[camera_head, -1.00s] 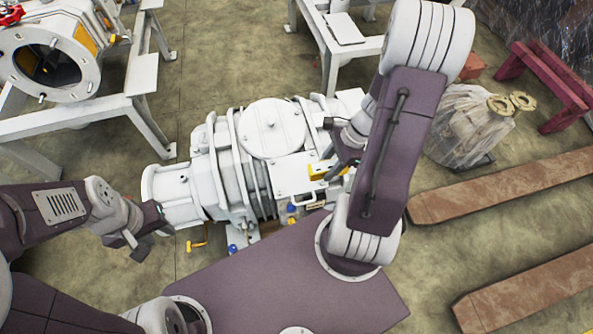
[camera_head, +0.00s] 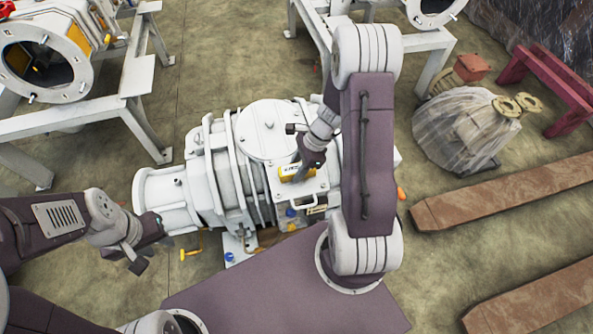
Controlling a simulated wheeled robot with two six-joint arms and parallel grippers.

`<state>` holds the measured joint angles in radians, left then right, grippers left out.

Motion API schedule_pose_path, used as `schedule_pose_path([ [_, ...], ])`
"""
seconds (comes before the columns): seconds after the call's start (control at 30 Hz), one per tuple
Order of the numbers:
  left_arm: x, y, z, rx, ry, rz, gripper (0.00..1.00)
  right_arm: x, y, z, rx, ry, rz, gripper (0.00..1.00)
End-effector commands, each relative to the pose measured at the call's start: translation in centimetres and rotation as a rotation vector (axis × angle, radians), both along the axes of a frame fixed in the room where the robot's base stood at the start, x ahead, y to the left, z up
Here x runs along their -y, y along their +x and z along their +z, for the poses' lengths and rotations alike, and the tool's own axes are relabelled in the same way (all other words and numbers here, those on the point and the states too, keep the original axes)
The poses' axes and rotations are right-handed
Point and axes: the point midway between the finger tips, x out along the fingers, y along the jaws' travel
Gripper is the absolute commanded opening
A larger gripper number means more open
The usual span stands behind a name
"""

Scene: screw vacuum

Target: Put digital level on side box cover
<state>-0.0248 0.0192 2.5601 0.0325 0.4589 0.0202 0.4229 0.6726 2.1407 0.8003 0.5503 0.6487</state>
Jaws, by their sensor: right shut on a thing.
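A yellow digital level (camera_head: 290,173) with a small display is at my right gripper (camera_head: 308,168), which is shut on it. The level is over the flat white side box cover (camera_head: 312,188) on the white vacuum pump (camera_head: 225,170). I cannot tell whether the level touches the cover. My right arm hides part of the pump's right end. My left gripper (camera_head: 150,245) is near the pump's left end, apart from it and empty; I cannot clearly tell its jaw opening.
White metal stands (camera_head: 130,100) are at the back left and top. A plastic-wrapped part (camera_head: 455,130) and rusty beams (camera_head: 500,195) lie at the right. Yellow (camera_head: 190,254) and blue fittings (camera_head: 230,257) show at the pump's front. Bare floor lies behind the pump.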

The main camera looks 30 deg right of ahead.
Motion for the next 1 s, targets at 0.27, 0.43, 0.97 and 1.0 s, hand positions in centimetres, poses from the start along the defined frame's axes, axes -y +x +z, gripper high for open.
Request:
schedule_pose_path([
  [0.27, 0.0, 0.0, -0.1, 0.001, 0.0, 0.0, 0.36, 0.0, 0.0, -0.2, -0.001, 0.0, 0.0, 0.53],
  [0.43, 0.0, 0.0, -0.1, 0.001, 0.0, 0.0, 0.36, 0.0, 0.0, -0.1, -0.001, 0.0, 0.0, 0.58],
  [0.97, 0.0, 0.0, 4.9, 0.001, 0.0, 0.0, 0.36, 2.9, -0.7, 8.0, 0.002, -0.002, -0.002, 0.58],
  [1.0, 0.0, 0.0, 5.3, 0.001, 0.0, 0.0, 0.36, 3.3, -0.7, 8.8, 0.004, -0.001, -0.002, 0.58],
])
